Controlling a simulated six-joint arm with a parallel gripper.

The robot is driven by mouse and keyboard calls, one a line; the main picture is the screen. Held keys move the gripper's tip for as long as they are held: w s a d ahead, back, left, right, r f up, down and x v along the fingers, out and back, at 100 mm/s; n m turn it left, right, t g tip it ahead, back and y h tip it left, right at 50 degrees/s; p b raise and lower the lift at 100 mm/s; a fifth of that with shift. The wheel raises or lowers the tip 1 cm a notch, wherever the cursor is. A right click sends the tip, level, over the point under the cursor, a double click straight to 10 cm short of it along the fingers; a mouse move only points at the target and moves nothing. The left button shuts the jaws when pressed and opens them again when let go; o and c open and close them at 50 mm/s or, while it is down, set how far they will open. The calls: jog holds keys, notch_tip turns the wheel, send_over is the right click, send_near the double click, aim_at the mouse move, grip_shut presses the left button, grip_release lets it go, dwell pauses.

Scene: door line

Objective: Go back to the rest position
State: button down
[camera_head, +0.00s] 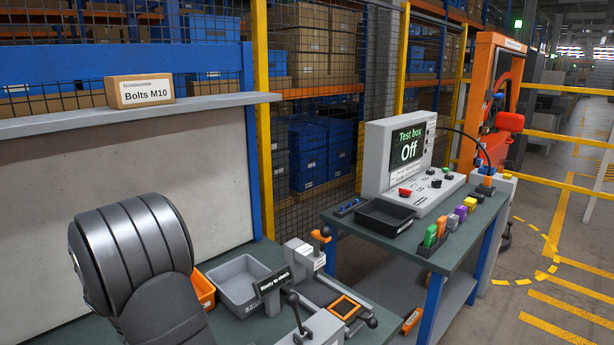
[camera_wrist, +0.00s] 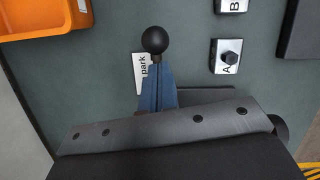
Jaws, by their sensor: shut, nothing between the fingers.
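In the wrist view my gripper (camera_wrist: 157,68) points up the picture with its two blue fingers together and nothing between them. A black ball knob (camera_wrist: 155,40) shows just beyond the fingertips; I cannot tell whether they touch it. A white "park" label (camera_wrist: 141,72) lies beside the fingers, partly covered by them. In the head view only a dark grey rounded part of my arm shows at the lower left; my gripper is not visible there.
An orange bin (camera_wrist: 45,17) and buttons A (camera_wrist: 228,58) and B (camera_wrist: 231,5) are near my gripper.

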jog(key=shift+s+a+f, duration=0.1)
jog(key=shift+s+a, duration=0.05)
jog(key=shift+a, duration=0.15)
dwell(0.4)
